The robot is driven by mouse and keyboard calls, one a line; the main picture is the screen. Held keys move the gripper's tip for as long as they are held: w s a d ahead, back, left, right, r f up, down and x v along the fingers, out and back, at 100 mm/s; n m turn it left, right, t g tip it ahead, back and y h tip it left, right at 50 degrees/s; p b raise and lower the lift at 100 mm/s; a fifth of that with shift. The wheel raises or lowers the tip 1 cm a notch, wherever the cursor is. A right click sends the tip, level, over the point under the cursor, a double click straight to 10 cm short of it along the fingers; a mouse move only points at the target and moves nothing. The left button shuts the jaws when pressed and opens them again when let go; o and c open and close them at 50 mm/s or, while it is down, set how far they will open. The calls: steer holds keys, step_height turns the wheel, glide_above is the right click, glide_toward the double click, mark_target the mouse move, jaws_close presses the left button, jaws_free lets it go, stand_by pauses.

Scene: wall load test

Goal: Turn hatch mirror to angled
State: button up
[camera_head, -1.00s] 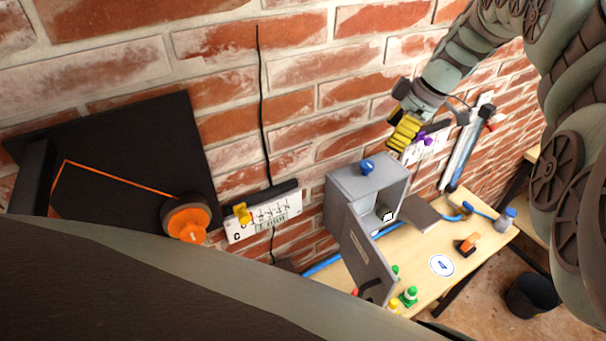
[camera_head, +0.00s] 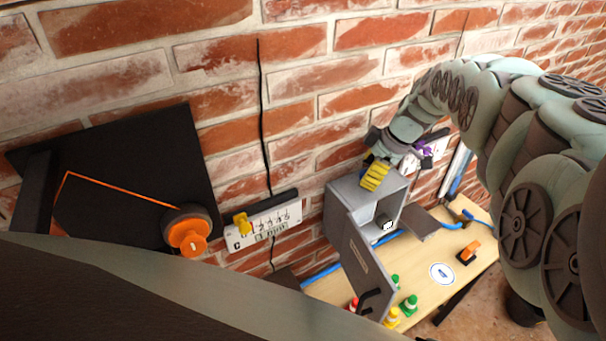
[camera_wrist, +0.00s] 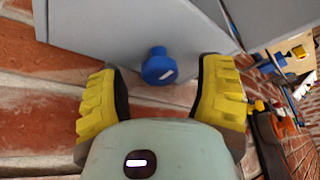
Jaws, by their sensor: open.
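A grey box (camera_head: 345,190) is on the brick wall above the bench, its door (camera_head: 368,268) hanging open. In the wrist view, a blue knob (camera_wrist: 159,67) with a white mark stands out from the grey box face (camera_wrist: 120,30). My gripper (camera_head: 374,178) is at the top of the box and hides the knob in the head view. In the wrist view, my yellow-padded gripper (camera_wrist: 160,92) is open, with one finger on each side of the knob and gaps visible. No part is clearly recognisable as a mirror; I cannot tell whether the knob belongs to it.
A wooden bench (camera_head: 425,262) below holds small coloured cones (camera_head: 408,305) and an orange-handled item (camera_head: 468,252). To the left are a numbered plate (camera_head: 268,222) with a yellow pointer and a black panel (camera_head: 110,160) with an orange knob (camera_head: 187,232). A purple-knobbed plate is behind my arm.

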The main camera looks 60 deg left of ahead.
steer(key=shift+s+f, duration=0.1)
steer(key=shift+f, duration=0.15)
jaws_close()
stand_by(0.7)
